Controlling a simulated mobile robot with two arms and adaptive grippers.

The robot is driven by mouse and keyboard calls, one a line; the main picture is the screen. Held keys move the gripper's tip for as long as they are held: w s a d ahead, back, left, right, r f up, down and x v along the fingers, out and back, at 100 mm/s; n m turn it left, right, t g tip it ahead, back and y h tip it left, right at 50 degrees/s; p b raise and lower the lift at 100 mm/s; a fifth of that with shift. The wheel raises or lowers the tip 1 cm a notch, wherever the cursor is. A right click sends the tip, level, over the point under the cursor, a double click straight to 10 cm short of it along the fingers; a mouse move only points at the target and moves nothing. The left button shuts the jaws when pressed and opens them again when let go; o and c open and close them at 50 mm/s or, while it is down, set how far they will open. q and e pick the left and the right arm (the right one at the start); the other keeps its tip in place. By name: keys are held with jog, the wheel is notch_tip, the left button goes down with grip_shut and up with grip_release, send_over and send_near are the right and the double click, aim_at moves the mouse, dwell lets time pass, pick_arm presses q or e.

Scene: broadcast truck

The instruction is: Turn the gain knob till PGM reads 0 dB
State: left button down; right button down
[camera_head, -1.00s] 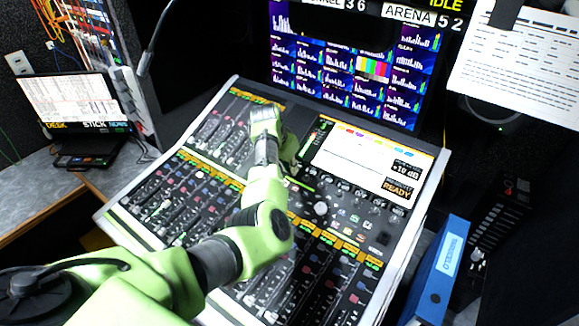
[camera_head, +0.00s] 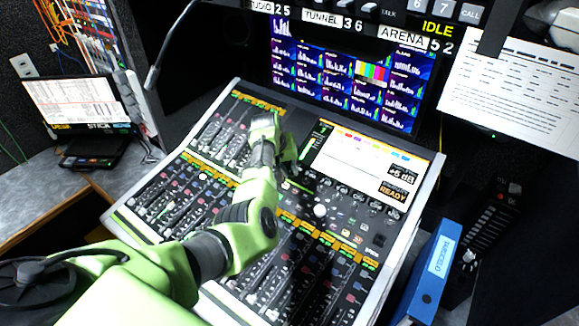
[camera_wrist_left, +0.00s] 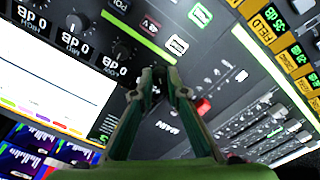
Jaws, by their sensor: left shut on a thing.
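The mixing console (camera_head: 118,216) stands ahead of me, with a white screen in its upper right part. The dark readout (camera_head: 401,171) on that screen shows +5 dB, with an orange READY box (camera_head: 394,193) below it. My left gripper (camera_head: 288,174) reaches down to the panel just left of the screen. In the left wrist view its two dark fingers (camera_wrist_left: 159,76) are close together at the panel, shut on the gain knob, which they mostly hide. My right gripper is not in view.
Rows of faders (camera_head: 300,285) and small knobs surround the gripper. Other knobs, such as one (camera_wrist_left: 122,50) in the wrist view, sit close by. A monitor wall (camera_head: 345,75) rises behind the console. A blue binder (camera_head: 428,275) stands at the right, a laptop (camera_head: 80,103) at the left.

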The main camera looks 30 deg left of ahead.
pick_arm(q)
jog(key=shift+n+p, duration=0.6)
jog(key=shift+n, duration=1.3)
jog(key=c, duration=2)
grip_release()
jog(key=v, duration=1.2)
jog(key=shift+f, duration=0.1)
